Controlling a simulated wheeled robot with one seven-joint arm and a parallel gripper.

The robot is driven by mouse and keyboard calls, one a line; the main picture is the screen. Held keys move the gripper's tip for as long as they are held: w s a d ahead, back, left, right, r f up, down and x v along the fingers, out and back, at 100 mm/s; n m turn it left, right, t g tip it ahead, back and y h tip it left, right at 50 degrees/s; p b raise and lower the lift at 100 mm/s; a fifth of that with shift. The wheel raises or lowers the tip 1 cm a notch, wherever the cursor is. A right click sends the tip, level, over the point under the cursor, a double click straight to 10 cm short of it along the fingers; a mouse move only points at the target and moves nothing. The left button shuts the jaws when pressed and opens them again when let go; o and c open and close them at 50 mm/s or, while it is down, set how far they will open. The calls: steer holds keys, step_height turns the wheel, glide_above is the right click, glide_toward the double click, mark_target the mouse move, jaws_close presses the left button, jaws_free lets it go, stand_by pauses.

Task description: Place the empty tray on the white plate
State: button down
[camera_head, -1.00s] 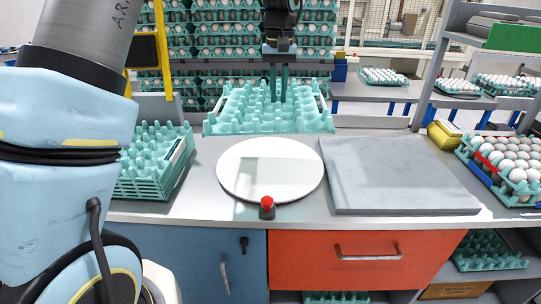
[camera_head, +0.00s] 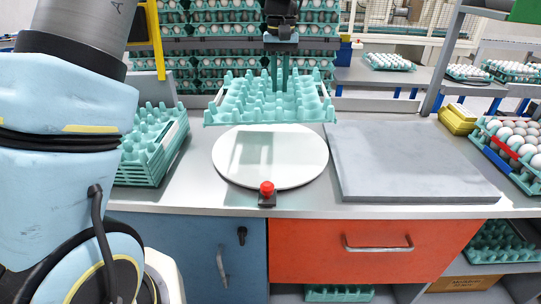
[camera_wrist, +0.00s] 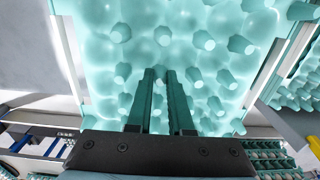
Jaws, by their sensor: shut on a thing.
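An empty teal egg tray (camera_head: 262,106) hangs from my gripper (camera_head: 279,88) in the head view, above the far part of the white round plate (camera_head: 270,172). The tray is roughly level and appears raised off the plate, with its reflection on the plate's surface. In the wrist view the tray (camera_wrist: 125,52) fills most of the picture, and the fingers of my gripper (camera_wrist: 163,75) are close together at its middle, shut on it. The exact contact point is hidden among the tray's pegs.
A stack of empty teal trays (camera_head: 152,150) stands left of the plate. A grey slab (camera_head: 410,165) lies to its right. A red button (camera_head: 267,189) sits at the plate's front edge. An egg-filled tray (camera_head: 515,150) and a yellow box (camera_head: 458,118) are at far right.

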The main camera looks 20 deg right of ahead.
steer(key=b, duration=0.4)
glide_above(278, 148)
step_height(278, 148, down, 5)
step_height(278, 148, down, 10)
steer(key=p, duration=0.2)
steer(key=shift+d+r+p, duration=0.1)
steer(key=shift+r+p, duration=0.05)
steer(key=shift+p, duration=0.2)
steer(key=c, duration=0.8)
jaws_free()
steer(key=shift+r, duration=0.1)
